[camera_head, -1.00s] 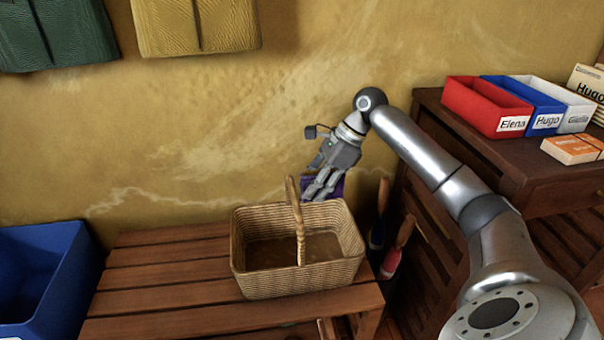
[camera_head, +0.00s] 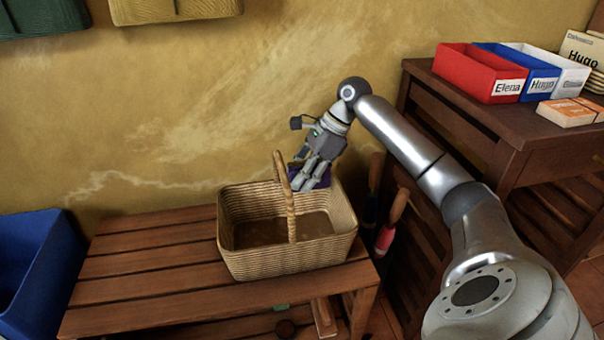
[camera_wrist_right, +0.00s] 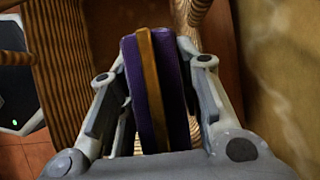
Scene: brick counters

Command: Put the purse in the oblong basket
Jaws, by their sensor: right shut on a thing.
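The oblong basket (camera_head: 290,262) is a tan wicker basket with a tall arched handle, standing on a slatted wooden bench. My right gripper (camera_head: 311,183) is over the basket's back right part, behind the handle. It is shut on the purse (camera_head: 325,178), a small purple thing mostly hidden by the fingers in the head view. In the right wrist view the purse (camera_wrist_right: 158,95) is purple with a brown-gold strip along it, held between the two fingers. The wicker shows beyond and beside it. I cannot tell whether the purse touches the basket. My left gripper is not in view.
The bench (camera_head: 140,265) is bare left of the basket. A blue bin (camera_head: 40,265) stands at far left. A dark wooden cabinet (camera_head: 500,130) at right carries a red box (camera_head: 477,76) and other boxes. Red-handled items (camera_head: 391,225) stand between bench and cabinet.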

